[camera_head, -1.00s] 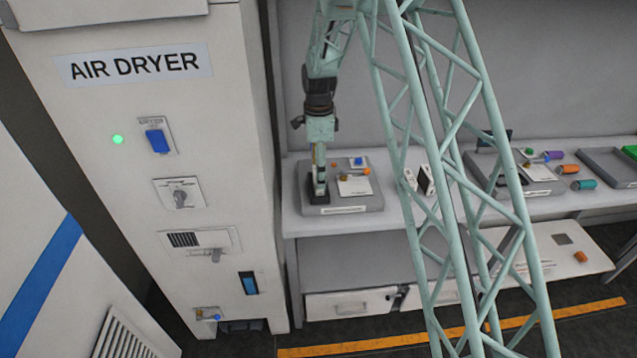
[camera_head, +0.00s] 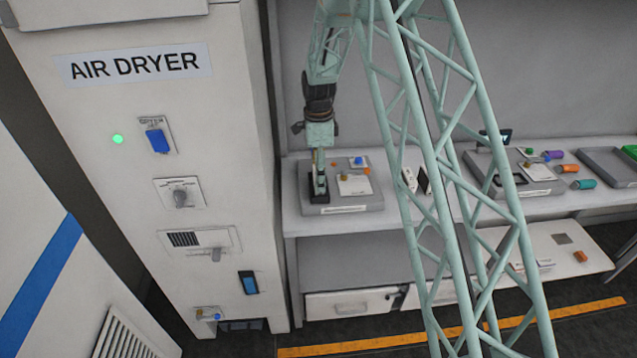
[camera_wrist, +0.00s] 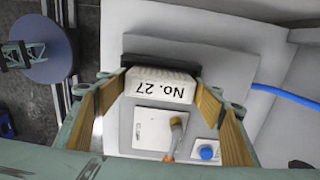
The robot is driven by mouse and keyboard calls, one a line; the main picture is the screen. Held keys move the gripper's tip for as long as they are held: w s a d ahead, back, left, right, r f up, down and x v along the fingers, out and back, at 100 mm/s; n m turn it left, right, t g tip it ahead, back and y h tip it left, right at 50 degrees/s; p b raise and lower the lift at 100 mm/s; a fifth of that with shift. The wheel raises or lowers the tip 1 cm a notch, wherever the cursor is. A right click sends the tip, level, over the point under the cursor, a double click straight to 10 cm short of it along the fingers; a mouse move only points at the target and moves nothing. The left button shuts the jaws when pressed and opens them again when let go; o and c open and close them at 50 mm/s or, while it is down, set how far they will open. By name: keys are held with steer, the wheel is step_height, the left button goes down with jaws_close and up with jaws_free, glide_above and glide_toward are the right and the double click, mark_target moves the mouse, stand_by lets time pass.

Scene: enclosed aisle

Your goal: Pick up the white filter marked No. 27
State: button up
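The white filter (camera_wrist: 160,90) marked No. 27 shows in the wrist view, with its label upside down. A dark edge (camera_wrist: 160,68) runs along its far side. My gripper (camera_wrist: 161,80) has one finger on each side of the filter. The fingers are spread, and their tan pads slant in towards its two ends. I cannot tell whether the pads touch it. In the head view my gripper (camera_head: 319,183) is at the left part of a grey station (camera_head: 345,207) on the bench. The filter cannot be made out there.
A white plate (camera_wrist: 152,128), an orange-tipped piece (camera_wrist: 176,132) and a blue button (camera_wrist: 206,152) lie close by. White boxes (camera_head: 410,179) stand right of the station. The air dryer cabinet (camera_head: 140,100) rises at the left. A blue cable (camera_wrist: 285,96) runs at the right.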

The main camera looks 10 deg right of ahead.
steer(key=c, duration=0.6)
steer(key=shift+o, duration=0.2)
steer(key=shift+r, duration=0.15)
steer(key=shift+r, duration=1.5)
steer(key=shift+s+r, duration=0.1)
steer(key=shift+r, duration=0.05)
steer(key=s+r+b, duration=0.1)
steer(key=s, duration=1.4)
steer(key=shift+s+r+b, duration=0.2)
steer(key=shift+s+b, duration=0.15)
steer(key=shift+s, duration=0.05)
